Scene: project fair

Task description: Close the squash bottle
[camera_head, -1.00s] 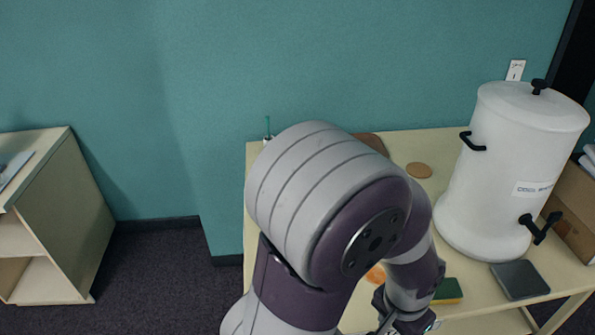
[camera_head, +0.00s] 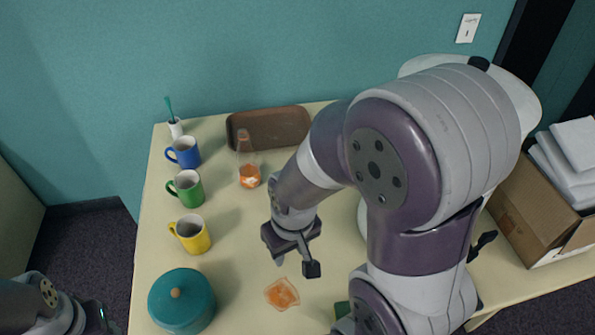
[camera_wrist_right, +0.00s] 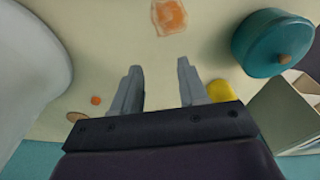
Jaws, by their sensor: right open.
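The squash bottle (camera_head: 249,170) is clear, with orange liquid low in it. It stands upright near the back of the table; no coloured cap shows on its narrow top. A small orange disc (camera_wrist_right: 95,100), possibly its cap, lies on the table in the right wrist view. My right gripper (camera_head: 293,262) is open and empty above the table, nearer the front than the bottle and to its right. Its two fingers also show in the wrist view (camera_wrist_right: 161,88). The bottle cannot be made out there. Part of my left arm shows at bottom left; its gripper does not.
Blue (camera_head: 185,152), green (camera_head: 187,188) and yellow (camera_head: 191,234) mugs line the table's left side. A brown tray (camera_head: 268,128) is behind the bottle. A white dispenser (camera_wrist_right: 30,60) stands close by.

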